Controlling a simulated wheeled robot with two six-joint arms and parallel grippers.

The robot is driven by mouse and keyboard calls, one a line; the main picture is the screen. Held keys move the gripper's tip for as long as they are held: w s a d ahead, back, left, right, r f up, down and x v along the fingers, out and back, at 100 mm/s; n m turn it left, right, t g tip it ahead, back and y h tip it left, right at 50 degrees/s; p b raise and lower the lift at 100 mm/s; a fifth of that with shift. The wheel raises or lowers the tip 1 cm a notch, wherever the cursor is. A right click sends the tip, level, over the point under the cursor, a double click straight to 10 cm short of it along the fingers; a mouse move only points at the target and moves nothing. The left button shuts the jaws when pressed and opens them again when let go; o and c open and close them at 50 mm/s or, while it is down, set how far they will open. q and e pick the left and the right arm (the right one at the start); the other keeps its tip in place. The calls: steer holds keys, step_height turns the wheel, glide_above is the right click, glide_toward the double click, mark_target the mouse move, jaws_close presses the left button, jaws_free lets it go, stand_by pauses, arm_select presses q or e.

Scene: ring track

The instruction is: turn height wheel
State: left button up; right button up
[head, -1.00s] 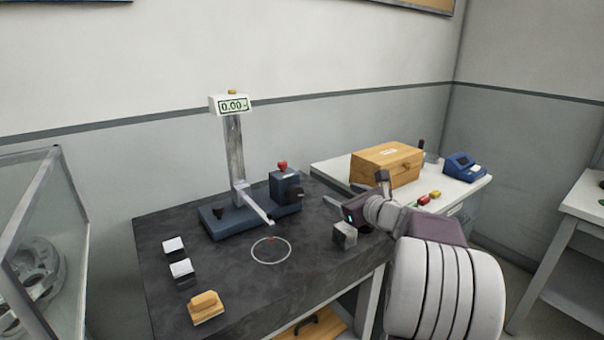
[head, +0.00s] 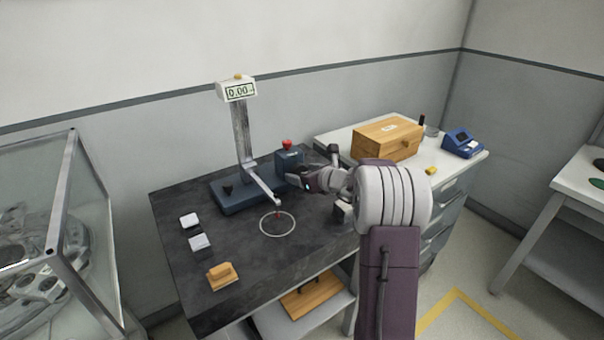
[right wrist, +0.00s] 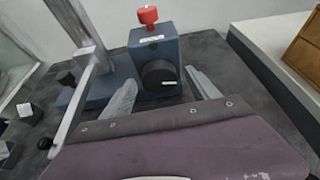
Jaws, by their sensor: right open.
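The height gauge stands on the dark stone table, with a blue base (head: 240,195), a metal column (head: 243,135) and a display (head: 238,90) reading 0.00. A blue housing (head: 289,162) with a red knob on top (head: 287,144) sits at the base's right end. In the right wrist view the black wheel (right wrist: 160,75) with a white mark is on the housing's front face. My right gripper (head: 300,179) is open in front of the housing. In the right wrist view its fingers (right wrist: 161,90) are either side of the wheel, apparently not closed on it. In the head view the gripper hides the wheel.
A white ring mark (head: 277,224) lies below the gauge's arm. Two pale-topped blocks (head: 200,242) and a wooden block (head: 222,275) are at the table's left. A grey block (head: 343,211) is partly hidden by my right arm. A wooden box (head: 386,140) stands on the side bench.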

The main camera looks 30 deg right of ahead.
steer(key=shift+w+f, duration=0.1)
steer(key=shift+w, duration=0.2)
steer(key=shift+c, duration=0.3)
